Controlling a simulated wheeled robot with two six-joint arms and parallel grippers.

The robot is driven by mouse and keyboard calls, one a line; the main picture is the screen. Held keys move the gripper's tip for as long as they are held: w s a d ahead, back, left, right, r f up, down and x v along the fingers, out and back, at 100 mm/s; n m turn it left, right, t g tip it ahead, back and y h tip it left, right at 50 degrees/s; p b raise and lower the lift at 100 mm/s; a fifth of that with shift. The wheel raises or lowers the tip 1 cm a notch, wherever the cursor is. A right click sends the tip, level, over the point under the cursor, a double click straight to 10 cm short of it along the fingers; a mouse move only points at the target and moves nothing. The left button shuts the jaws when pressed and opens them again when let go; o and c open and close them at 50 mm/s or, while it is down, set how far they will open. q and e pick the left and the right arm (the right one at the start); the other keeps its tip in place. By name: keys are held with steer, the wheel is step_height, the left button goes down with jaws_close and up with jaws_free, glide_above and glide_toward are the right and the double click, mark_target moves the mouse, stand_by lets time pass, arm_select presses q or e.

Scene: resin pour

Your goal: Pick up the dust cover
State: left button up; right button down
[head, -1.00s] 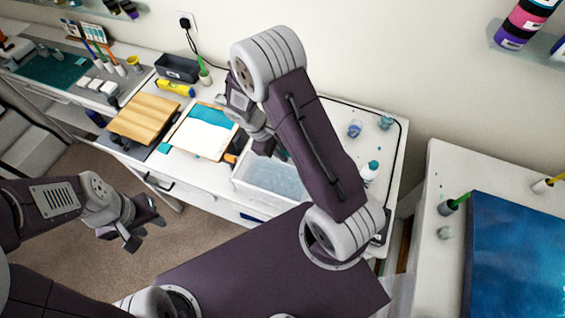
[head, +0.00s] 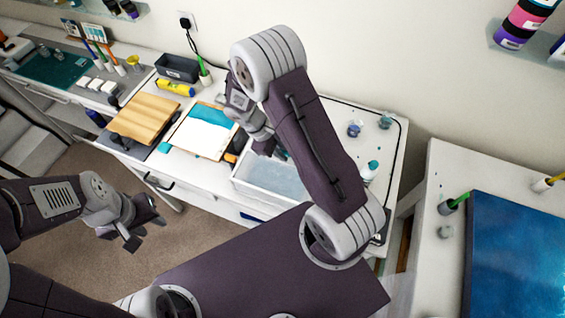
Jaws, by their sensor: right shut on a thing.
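A pale, translucent, box-shaped thing (head: 268,184), which I take for the dust cover, is on the white worktop in the middle of the head view. My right arm crosses in front of its right part. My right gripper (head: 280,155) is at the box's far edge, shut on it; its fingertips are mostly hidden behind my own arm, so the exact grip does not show. My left gripper (head: 146,230) is open and empty, over the floor in front of the worktop, well apart from the box.
A clipboard with a teal-marked sheet (head: 205,132) and a wooden board (head: 144,118) lie left of the box. A white bottle with a teal cap (head: 370,173) and small cups (head: 354,130) stand to its right. A blue painting (head: 520,250) is on the right-hand table.

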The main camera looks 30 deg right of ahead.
steer(key=shift+r, duration=0.1)
stand_by(0.6)
step_height(320, 180, up, 5)
steer(key=p, duration=0.5)
steer(key=shift+r, duration=0.2)
steer(key=s+a+r+p, duration=0.4)
steer(key=s+a, duration=0.3)
steer(key=a, duration=0.2)
steer(key=shift+r+p, duration=0.35)
steer(key=shift+r, duration=0.45)
steer(key=shift+s+a+f, duration=0.1)
